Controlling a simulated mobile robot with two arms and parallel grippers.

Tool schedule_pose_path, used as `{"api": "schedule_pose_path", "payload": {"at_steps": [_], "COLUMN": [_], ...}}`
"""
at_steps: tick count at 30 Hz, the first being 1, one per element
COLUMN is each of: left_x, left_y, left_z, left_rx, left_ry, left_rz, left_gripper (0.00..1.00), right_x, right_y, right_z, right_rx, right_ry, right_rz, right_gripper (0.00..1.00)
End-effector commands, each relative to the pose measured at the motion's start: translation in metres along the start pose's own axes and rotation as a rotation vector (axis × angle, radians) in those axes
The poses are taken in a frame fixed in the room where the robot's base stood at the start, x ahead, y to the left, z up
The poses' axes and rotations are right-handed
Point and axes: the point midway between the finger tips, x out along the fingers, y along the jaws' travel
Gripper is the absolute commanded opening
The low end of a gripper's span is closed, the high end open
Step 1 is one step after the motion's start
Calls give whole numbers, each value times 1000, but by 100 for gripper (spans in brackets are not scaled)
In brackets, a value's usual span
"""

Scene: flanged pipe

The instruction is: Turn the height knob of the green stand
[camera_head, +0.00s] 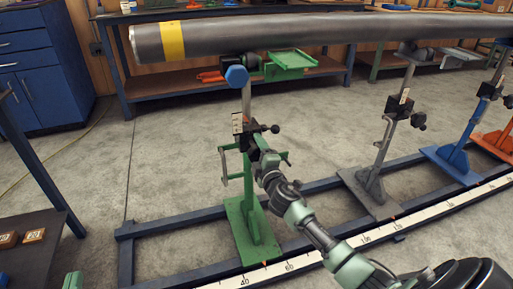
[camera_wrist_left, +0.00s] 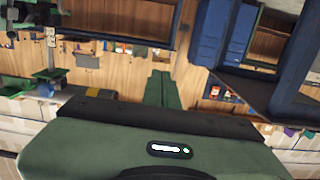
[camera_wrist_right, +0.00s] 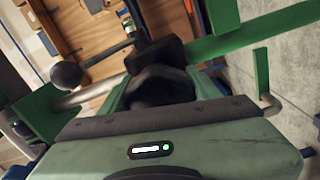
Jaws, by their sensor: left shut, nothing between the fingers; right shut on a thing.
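The green stand (camera_head: 246,215) stands upright on the blue floor frame, left of the grey and blue stands. Its black clamp with a scale plate sits on the post. My right gripper (camera_head: 258,150) reaches this clamp from the lower right. In the right wrist view its fingers are shut on a black knob (camera_wrist_right: 160,86) in front of a black block; the knob is partly hidden by the fingers. A ball-ended lever (camera_wrist_right: 66,75) sticks out beside it. My left gripper (camera_wrist_left: 164,78) is shut and empty, away from the stand, with the wall and benches beyond.
A long grey pipe (camera_head: 310,35) with a yellow band runs above the stands. The green stand has a blue hex knob (camera_head: 236,76) and a green tray (camera_head: 290,60) near its top. A grey stand (camera_head: 372,188) is to the right. Open concrete floor lies left of the green stand.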

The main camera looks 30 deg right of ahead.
Motion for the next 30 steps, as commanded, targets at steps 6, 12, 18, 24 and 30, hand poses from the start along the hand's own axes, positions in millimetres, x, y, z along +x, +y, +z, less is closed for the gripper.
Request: {"api": "schedule_pose_path", "payload": {"at_steps": [6,12,18,24,30], "left_x": [-5,-10,-14,-15,-15], "left_y": [-4,-6,-7,-7,-7], "left_z": [25,40,49,52,52], "left_rx": [2,3,3,3,3], "left_ry": [-134,-215,-260,-274,-274], "left_rz": [-8,-13,-16,-16,-17], "left_gripper": [0,0,0,0,0], "right_x": [0,0,0,0,0], "right_y": [0,0,0,0,0], "right_z": [-1,0,-1,-1,-1], "right_rx": [-169,-274,-333,-354,-354], "right_ry": [1,1,1,2,2], "right_rz": [-3,-3,-2,-2,-2], "right_gripper": [22,22,22,22,22]}}
